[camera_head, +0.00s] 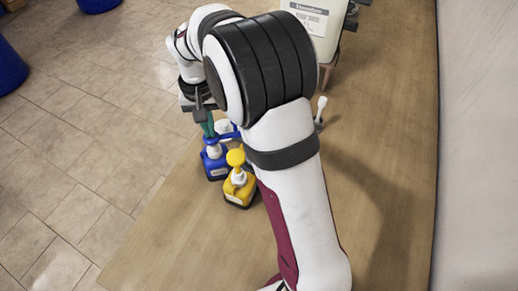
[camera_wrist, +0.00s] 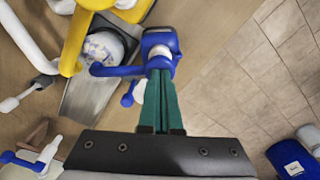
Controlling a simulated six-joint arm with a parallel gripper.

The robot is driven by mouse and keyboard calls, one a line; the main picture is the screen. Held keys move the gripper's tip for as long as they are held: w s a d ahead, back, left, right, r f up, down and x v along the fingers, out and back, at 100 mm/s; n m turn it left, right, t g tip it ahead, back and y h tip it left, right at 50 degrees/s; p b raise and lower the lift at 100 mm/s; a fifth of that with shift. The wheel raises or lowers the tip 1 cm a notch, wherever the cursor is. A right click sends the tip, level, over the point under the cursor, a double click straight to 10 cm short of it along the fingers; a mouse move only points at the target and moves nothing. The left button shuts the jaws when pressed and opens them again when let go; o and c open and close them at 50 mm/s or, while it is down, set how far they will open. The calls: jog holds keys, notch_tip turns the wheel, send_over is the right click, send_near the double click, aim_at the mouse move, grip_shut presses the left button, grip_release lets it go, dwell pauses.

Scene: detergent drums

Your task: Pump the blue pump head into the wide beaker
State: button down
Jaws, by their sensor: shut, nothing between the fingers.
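The blue pump head (camera_wrist: 160,48) is at top centre in the wrist view, its spout pointing left toward a round whitish vessel (camera_wrist: 104,46), which may be the wide beaker. In the head view a blue pump bottle (camera_head: 214,165) stands under my gripper (camera_head: 208,127). My gripper, with green fingers (camera_wrist: 159,78), is shut and empty. Its tips overlap the near side of the blue head; I cannot tell whether they touch it. A yellow pump bottle (camera_head: 238,190) stands beside the blue one. My arm hides much of the table, and the beaker is not clear in the head view.
A yellow pump part (camera_wrist: 78,32) crosses close to the round vessel. A grey metal plate (camera_wrist: 90,98) lies beneath. A large labelled container (camera_head: 318,28) stands at the back. Blue drums (camera_head: 8,68) are on the tiled floor. The table's front right is clear.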

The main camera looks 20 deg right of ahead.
jog(key=shift+r, duration=2.75)
jog(key=shift+r, duration=0.1)
dwell(0.3)
notch_tip(320, 180, up, 6)
jog(key=shift+f, duration=0.1)
dwell(0.5)
jog(key=s+f+m+y, duration=0.1)
jog(key=s+f, duration=0.1)
jog(key=s, duration=1.2)
jog(key=s+d+f+m, duration=0.1)
jog(key=s+f, duration=0.2)
jog(key=s, duration=1.2)
jog(key=shift+d+f+m+y, duration=0.3)
jog(key=shift+f+y, duration=0.05)
jog(key=shift+y, duration=0.05)
